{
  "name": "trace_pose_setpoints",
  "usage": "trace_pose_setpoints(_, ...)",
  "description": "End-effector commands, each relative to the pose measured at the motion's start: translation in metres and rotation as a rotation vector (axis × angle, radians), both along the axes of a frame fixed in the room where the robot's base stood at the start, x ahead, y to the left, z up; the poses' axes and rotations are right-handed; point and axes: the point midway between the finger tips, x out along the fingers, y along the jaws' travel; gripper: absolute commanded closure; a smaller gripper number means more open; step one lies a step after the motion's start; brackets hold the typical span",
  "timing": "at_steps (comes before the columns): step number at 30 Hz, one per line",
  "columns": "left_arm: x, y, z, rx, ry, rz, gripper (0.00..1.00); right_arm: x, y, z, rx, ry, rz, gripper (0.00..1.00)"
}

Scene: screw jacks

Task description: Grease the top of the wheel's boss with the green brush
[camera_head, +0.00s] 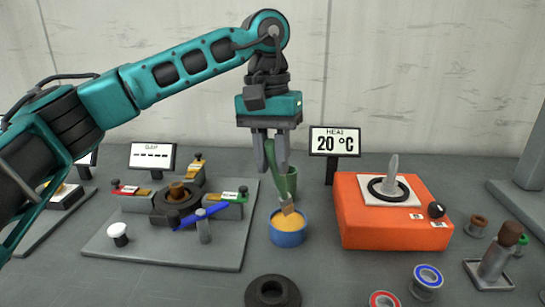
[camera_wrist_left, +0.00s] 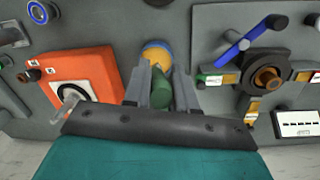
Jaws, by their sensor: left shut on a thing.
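My left gripper (camera_head: 271,170) is shut on the green brush (camera_head: 272,163), which hangs bristles down and slightly tilted. The brush tip (camera_head: 287,207) is at the mouth of the blue pot (camera_head: 288,238) of yellow grease; I cannot tell if it touches the grease. In the left wrist view the brush (camera_wrist_left: 162,96) sits between the fingers, with the pot (camera_wrist_left: 157,52) beyond. A dark wheel-like part (camera_head: 168,211) with a copper-brown centre (camera_head: 178,191) sits in the grey fixture, left of the pot. Another black wheel (camera_head: 272,292) lies at the front. My right gripper is not in view.
An orange heater (camera_head: 395,232) with a "20 °C" sign (camera_head: 335,142) is on the right. The fixture carries a blue lever (camera_head: 203,217) and coloured blocks. Rings (camera_head: 428,276) and a post (camera_head: 497,263) stand at the front right.

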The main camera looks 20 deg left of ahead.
Motion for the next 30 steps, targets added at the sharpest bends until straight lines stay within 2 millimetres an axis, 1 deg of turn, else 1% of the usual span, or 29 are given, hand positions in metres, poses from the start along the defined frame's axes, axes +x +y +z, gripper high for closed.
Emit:
trace_pose_setpoints(1, 0.0, 0.0, 0.008, 0.0, 0.0, 0.0, 1.0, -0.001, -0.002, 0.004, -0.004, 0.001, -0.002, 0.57)
trace_pose_setpoints(7, 0.0, 0.0, 0.024, -0.001, 0.0, 0.0, 1.0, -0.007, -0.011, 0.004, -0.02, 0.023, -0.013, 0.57)
trace_pose_setpoints(17, 0.0, 0.0, 0.05, -0.002, -0.002, 0.0, 1.0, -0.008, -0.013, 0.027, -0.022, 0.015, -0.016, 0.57)
trace_pose_setpoints(20, 0.0, 0.0, 0.053, -0.001, -0.001, 0.001, 1.0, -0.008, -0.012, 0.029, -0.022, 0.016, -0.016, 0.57)
trace_pose_setpoints(30, 0.0, 0.0, 0.052, -0.001, -0.002, 0.0, 1.0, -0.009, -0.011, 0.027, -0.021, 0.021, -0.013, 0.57)
